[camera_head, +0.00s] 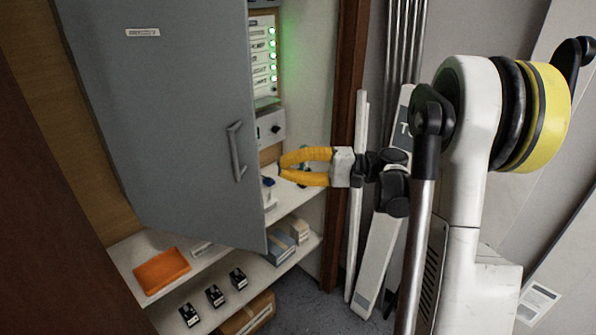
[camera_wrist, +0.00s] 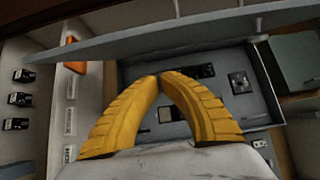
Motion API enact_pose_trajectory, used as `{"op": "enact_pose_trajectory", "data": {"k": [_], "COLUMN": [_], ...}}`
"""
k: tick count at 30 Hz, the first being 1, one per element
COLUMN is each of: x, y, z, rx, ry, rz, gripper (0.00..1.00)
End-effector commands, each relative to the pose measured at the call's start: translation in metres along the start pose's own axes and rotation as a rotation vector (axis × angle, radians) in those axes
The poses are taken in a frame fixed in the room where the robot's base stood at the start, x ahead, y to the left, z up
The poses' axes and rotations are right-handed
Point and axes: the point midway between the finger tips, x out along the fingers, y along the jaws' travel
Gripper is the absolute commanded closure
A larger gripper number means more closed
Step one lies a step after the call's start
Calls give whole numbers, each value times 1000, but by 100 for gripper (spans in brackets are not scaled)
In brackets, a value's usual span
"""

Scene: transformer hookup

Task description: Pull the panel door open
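The grey panel door (camera_head: 165,110) stands partly open, with lit panel equipment showing past its right edge. Its grey bar handle (camera_head: 235,152) is on the outer face near that edge. My gripper (camera_head: 282,166) has yellow fingers and is right of the handle, just past the door's free edge, apart from the handle. In the wrist view, the fingertips (camera_wrist: 160,76) meet with nothing visible between them. The door shows nearly edge-on there as a grey band (camera_wrist: 150,42) across the top, beyond the fingertips.
Behind the door are a panel with green lights (camera_head: 262,55) and a grey control box (camera_head: 271,127). Shelves below hold an orange tray (camera_head: 162,271), small black devices (camera_head: 215,296) and boxes (camera_head: 281,248). A dark wooden post (camera_head: 345,130) and pale pipes stand right of the opening.

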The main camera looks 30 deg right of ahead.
Motion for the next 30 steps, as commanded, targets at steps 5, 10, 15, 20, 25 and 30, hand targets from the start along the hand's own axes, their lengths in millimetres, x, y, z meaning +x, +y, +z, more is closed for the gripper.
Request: {"op": "enact_pose_trajectory", "data": {"k": [5, 10, 15, 20, 25, 30], "x": [38, 40, 43, 43, 43, 44], "y": [2, 2, 1, 0, 0, 0], "z": [1, 27, 37, 39, 39, 40], "rx": [0, 0, 0, 0, 0, 0], "ry": [-4, 1, 1, 1, 1, 35], "rz": [0, 0, 0, 0, 0, 0], "gripper": [100, 100, 100, 100, 100, 100]}}
